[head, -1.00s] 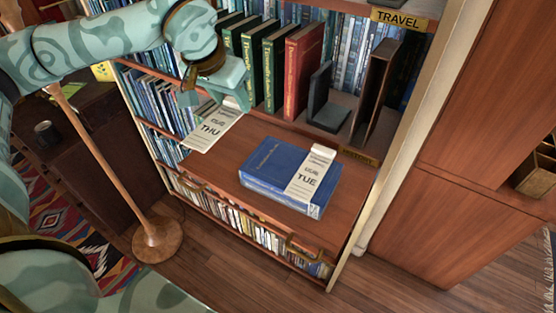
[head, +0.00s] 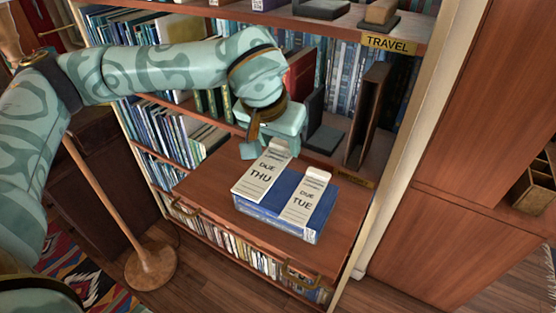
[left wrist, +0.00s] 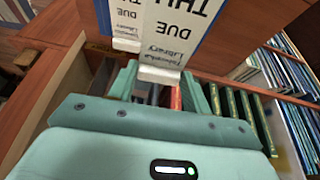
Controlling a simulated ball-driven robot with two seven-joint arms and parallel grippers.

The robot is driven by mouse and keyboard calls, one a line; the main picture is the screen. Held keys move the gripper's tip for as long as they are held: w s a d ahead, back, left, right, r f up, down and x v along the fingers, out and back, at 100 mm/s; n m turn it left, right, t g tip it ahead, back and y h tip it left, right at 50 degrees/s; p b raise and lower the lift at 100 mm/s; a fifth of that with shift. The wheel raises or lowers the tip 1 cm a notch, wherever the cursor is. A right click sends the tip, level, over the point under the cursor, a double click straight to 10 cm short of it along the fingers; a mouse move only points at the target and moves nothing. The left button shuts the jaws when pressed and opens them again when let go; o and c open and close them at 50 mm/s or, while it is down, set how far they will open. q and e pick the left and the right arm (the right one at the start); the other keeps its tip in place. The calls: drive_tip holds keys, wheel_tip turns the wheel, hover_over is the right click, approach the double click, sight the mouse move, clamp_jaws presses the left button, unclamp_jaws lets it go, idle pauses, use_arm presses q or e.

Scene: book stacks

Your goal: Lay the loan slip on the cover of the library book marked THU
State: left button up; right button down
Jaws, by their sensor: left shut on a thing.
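A blue library book (head: 270,217) lies flat on the wooden pull-out shelf. A white slip reading DUE TUE (head: 305,199) lies on the right part of its cover. My left gripper (head: 271,147) is shut on the thick white end of a second slip, reading DUE THU (head: 261,178). This slip is over the left part of the cover, beside the TUE slip; I cannot tell whether it touches the book. In the left wrist view the THU slip (left wrist: 178,32) extends from between the fingers (left wrist: 160,76), with the TUE slip (left wrist: 127,17) alongside. My right gripper is not in view.
The pull-out shelf (head: 205,190) has bare wood left of the book. Behind it stand upright books, a red book (head: 299,75), and dark bookends (head: 371,105). A TRAVEL label (head: 388,43) marks the shelf above. A wooden cabinet (head: 480,130) stands at right.

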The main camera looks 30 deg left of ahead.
use_arm(q)
drive_tip(key=w+f, duration=0.1)
drive_tip(key=f, duration=0.1)
drive_tip(key=w+a+f, duration=0.1)
drive_tip(key=w, duration=0.1)
drive_tip(key=w+a+f, duration=0.1)
drive_tip(key=f, duration=0.1)
drive_tip(key=shift+w+f+b, duration=0.3)
drive_tip(key=shift+b, duration=0.05)
drive_tip(key=x, duration=0.3)
drive_tip(key=shift+s+a+f+b, duration=0.15)
drive_tip(key=shift+s+f+b, duration=0.15)
drive_tip(key=shift+f, duration=0.2)
drive_tip(key=o, duration=1.5)
drive_tip(key=shift+f, duration=0.1)
drive_tip(key=p+v, duration=0.1)
drive_tip(key=v, duration=1.1)
drive_tip(key=shift+p, duration=0.4)
